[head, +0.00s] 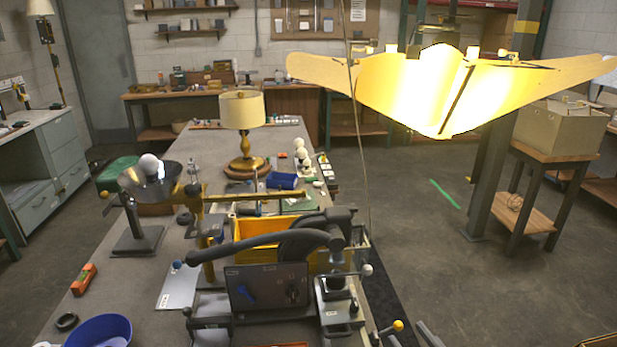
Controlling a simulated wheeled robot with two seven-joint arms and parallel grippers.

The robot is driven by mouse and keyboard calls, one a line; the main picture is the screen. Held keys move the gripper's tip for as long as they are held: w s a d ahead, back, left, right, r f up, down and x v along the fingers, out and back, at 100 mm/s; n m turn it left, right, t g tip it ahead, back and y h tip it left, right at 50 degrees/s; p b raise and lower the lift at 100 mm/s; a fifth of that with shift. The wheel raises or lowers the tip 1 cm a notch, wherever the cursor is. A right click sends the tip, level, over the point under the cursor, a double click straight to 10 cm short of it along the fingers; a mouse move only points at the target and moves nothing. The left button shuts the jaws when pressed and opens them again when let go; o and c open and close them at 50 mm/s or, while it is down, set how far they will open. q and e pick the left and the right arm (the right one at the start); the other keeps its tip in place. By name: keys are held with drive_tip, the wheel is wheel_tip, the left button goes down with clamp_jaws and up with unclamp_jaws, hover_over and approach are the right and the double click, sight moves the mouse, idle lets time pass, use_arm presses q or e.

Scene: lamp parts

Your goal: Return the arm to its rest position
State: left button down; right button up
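The grey pieces at the bottom edge, right of centre, look like the tip of my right gripper (430,336). The frame cuts it off, so I cannot tell whether it is open or shut, and I see nothing held in it. My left gripper is not in view. A lamp with a cream shade and brass base (242,110) stands upright on the far part of the workbench. A lamp head with a dark reflector and white bulb (150,170) is at the left of the bench.
The long grey workbench (195,135) holds a dark control box (268,287), a yellow bin (262,238), a blue bowl (98,331) and an orange level (84,280). A large glowing yellow winged shade (420,85) hangs at upper right. The floor (480,265) at right is mostly clear.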

drive_tip(key=s+a+f+g+h, duration=0.1)
drive_tip(key=s+f+g, duration=0.3)
drive_tip(key=f, duration=0.4)
drive_tip(key=s+a+f+g, duration=0.2)
drive_tip(key=s+f+g, duration=0.15)
drive_tip(key=f, duration=0.35)
drive_tip(key=s+d+f+m+g+h, duration=0.1)
drive_tip(key=s+f+g+h, duration=0.15)
drive_tip(key=s+f, duration=0.35)
drive_tip(key=s+d+f+m+g+h, duration=0.15)
drive_tip(key=s+f+g, duration=0.25)
drive_tip(key=s, duration=0.5)
wheel_tip(320, 180, down, 27)
drive_tip(key=y, duration=0.1)
drive_tip(key=s+d+f+g+b, duration=0.1)
drive_tip(key=s+d+f+g, duration=0.1)
drive_tip(key=s+f, duration=1.7)
drive_tip(key=shift+d, duration=0.5)
